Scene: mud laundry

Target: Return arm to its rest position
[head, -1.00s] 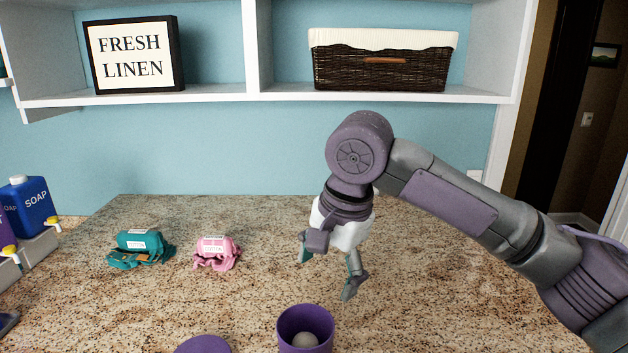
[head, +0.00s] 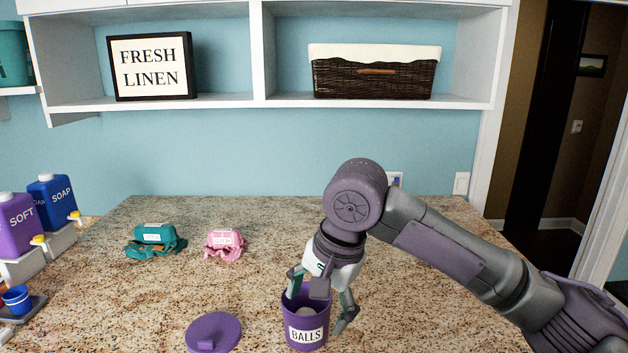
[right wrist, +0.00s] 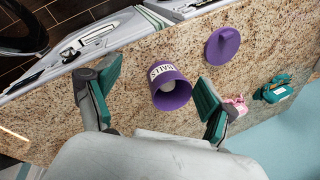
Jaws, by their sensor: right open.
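My right gripper (head: 318,298) is open and empty. In the head view its fingers overlap the purple cup (head: 308,334) labelled BALLS, which stands on the counter. A pale ball shows inside the cup. In the right wrist view the gripper (right wrist: 157,88) has its green-padded fingers wide apart. The cup (right wrist: 168,92) shows between and beyond them, and I see no finger gripping it. My right arm (head: 450,250) reaches in from the right, bent at the elbow. My left gripper is not in view.
A purple lid (head: 214,333) lies left of the cup. Teal (head: 155,241) and pink (head: 225,245) cloth bundles lie farther back. Soap dispensers (head: 52,203) and a blue cup (head: 16,300) stand at the left. A shelf (head: 230,102) hangs above. The counter's back middle is clear.

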